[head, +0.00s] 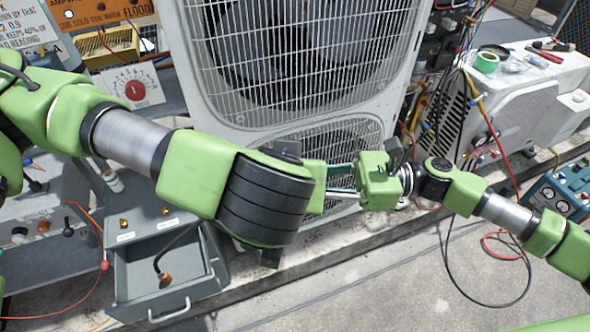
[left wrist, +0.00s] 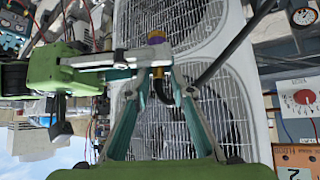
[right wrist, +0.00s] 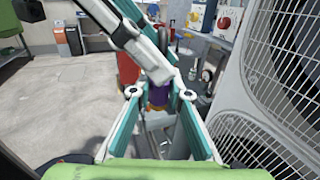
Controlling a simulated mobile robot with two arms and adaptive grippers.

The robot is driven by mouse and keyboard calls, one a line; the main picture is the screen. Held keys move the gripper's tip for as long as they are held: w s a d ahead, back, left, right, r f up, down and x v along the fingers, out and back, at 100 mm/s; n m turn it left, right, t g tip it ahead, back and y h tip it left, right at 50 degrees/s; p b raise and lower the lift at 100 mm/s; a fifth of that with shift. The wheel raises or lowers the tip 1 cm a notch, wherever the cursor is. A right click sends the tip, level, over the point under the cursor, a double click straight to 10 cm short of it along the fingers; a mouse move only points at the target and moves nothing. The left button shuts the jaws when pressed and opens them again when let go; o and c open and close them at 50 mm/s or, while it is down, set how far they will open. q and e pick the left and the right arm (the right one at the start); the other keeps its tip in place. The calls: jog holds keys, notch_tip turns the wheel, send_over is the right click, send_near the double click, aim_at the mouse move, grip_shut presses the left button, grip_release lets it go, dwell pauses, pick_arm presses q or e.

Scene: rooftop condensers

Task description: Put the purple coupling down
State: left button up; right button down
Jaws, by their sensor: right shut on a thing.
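The purple coupling (left wrist: 156,38) shows in the left wrist view with a brass-coloured part below it. In the right wrist view it is a purple piece (right wrist: 158,96) between the fingertips of my right gripper (right wrist: 160,94), which is shut on it. In the left wrist view my left gripper (left wrist: 160,74) has its fingers apart, just below the coupling, with a dark curved piece between them; I cannot tell whether they touch anything. In the head view both grippers meet in front of the condenser, and the coupling is hidden there.
A large white condenser (head: 400,90) stands close behind the grippers. A grey open drawer box (head: 130,255) is at the lower left. A teal gauge case (head: 560,192) is at the right. A black cable (head: 447,255) lies on the floor, which has clear room.

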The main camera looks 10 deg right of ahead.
jog(key=c, duration=1.8)
grip_release()
jog(key=shift+c, duration=0.2)
